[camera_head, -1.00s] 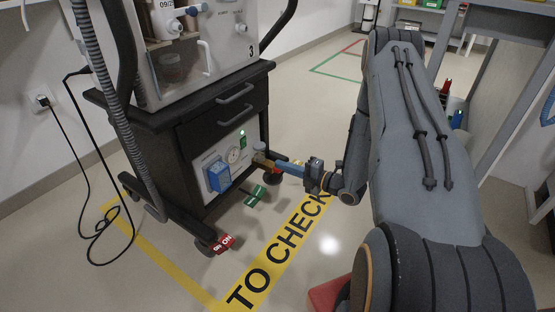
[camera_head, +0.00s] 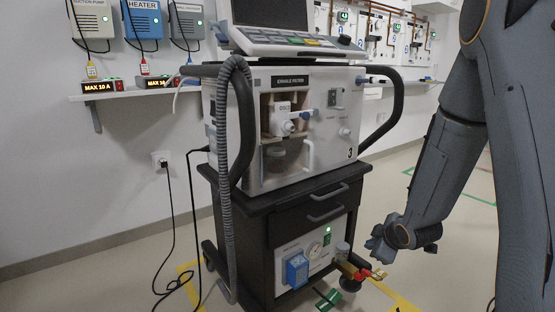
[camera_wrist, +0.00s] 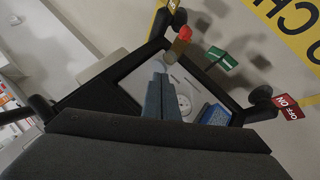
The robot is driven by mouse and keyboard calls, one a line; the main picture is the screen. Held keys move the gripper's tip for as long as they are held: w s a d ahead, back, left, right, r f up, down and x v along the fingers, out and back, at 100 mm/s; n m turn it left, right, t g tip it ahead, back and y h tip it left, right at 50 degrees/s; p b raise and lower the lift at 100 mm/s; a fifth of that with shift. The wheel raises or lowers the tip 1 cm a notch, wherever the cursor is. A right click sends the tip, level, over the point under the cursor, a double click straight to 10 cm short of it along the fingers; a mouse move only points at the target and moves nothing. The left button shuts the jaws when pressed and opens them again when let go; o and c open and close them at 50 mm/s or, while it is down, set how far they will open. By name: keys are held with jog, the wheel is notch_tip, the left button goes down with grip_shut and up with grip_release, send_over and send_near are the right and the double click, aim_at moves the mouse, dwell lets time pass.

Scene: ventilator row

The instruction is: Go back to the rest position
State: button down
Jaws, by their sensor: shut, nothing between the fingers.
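My gripper shows in the wrist view (camera_wrist: 160,76), its two fingers together with nothing between them. They point toward the cart's lower panel with the round gauge (camera_wrist: 184,104). In the head view, the end of my arm hangs in the air right of the cart (camera_head: 285,215), apart from it; the fingertips are hard to make out there. A fitting with a yellow and red end (camera_head: 358,271) sticks out of the lower panel at the right. The ventilator (camera_head: 300,125), marked 3, stands on the cart.
A blue box (camera_head: 297,270) and a gauge (camera_head: 315,250) sit on the lower panel. Black cables hang from the wall socket (camera_head: 162,159) at the left. A wall shelf (camera_head: 135,93) is behind.

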jog(key=s+a+r+m+g, duration=0.2)
jog(key=s+a+r+m, duration=0.15)
jog(key=s, duration=0.45)
jog(key=s+a+r+m+g, duration=0.2)
jog(key=s+a+m, duration=0.15)
jog(key=s, duration=0.35)
jog(key=s+a+r+m+g, duration=0.25)
jog(key=s+m, duration=0.25)
jog(key=s, duration=0.3)
jog(key=s+a+r+n+g+y, duration=0.1)
jog(key=s+a+r+n, duration=0.25)
jog(key=s+a, duration=0.55)
jog(key=s+a+r+n+g, duration=0.1)
jog(key=s+a+r+n, duration=0.2)
jog(key=s+a+r, duration=0.55)
jog(key=d+r+m+p, duration=0.2)
jog(key=d+r+p, duration=0.4)
jog(key=p, duration=0.6)
jog(key=w+d+r+m+h+p, duration=0.1)
jog(key=d+r+p, duration=0.4)
jog(key=r+p, duration=0.5)
jog(key=d+r+m+p, duration=0.3)
jog(key=d+r+p, duration=0.3)
jog(key=p, duration=0.8)
notch_tip(320, 180, up, 2)
jog(key=shift+w+d+r+h+p, duration=0.2)
jog(key=shift+w+d+h+p, duration=0.1)
jog(key=shift+d+h+p, duration=0.1)
